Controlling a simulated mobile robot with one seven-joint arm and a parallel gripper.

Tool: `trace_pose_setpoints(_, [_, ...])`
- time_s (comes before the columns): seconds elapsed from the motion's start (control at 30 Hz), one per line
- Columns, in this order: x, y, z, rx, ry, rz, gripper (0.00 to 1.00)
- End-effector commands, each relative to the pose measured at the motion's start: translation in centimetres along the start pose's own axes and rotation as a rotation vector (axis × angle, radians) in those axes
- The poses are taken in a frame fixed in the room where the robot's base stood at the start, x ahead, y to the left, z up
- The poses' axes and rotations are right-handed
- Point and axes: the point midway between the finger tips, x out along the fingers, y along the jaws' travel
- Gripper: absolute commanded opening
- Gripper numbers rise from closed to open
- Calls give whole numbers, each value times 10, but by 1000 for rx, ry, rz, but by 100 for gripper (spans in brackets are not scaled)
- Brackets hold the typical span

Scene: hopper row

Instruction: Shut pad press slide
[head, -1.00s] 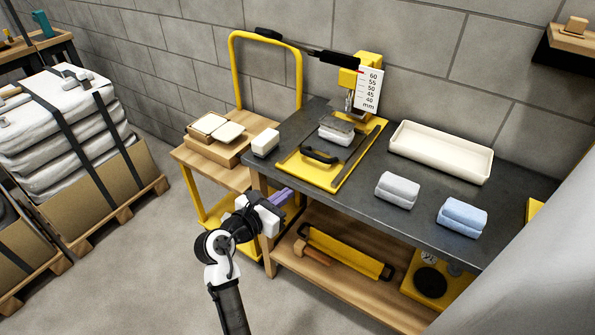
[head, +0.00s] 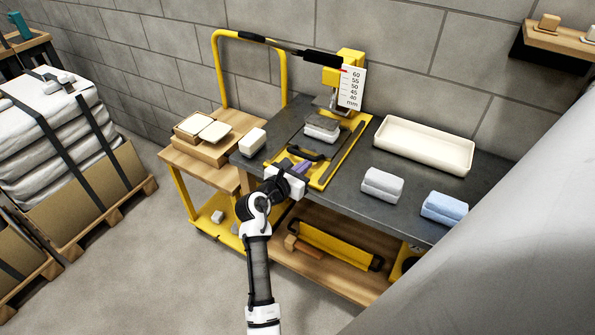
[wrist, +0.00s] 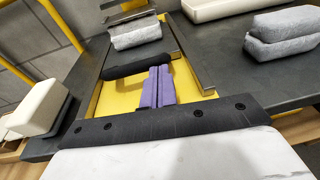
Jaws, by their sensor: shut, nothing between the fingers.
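The press slide is a yellow plate (head: 325,176) on the dark bench, with a black handle (head: 303,150) across its front part. It stands out in front of the yellow press (head: 350,62).
A cream tray (head: 425,145), a grey pad stack (head: 382,184) and a blue pad stack (head: 444,208) lie right of the slide. A white block (head: 252,142) sits at the bench's left end. A yellow cart (head: 190,205) stands left. The floor in front is free.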

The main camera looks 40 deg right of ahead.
Motion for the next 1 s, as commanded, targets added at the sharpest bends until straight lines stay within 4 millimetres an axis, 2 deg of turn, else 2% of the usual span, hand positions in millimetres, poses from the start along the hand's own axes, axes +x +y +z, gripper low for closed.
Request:
trace_pose_setpoints(0.37, [4,0,2,0,-1,0,0])
trace_pose_setpoints(0.47, [16,1,6,-1,-1,-2,0])
trace_pose_setpoints(0.73, [66,5,14,-1,0,-2,0])
trace_pose_setpoints(0.8, [73,6,14,-1,0,-1,0])
trace_pose_setpoints(1.0, [70,6,12,-1,-1,0,0])
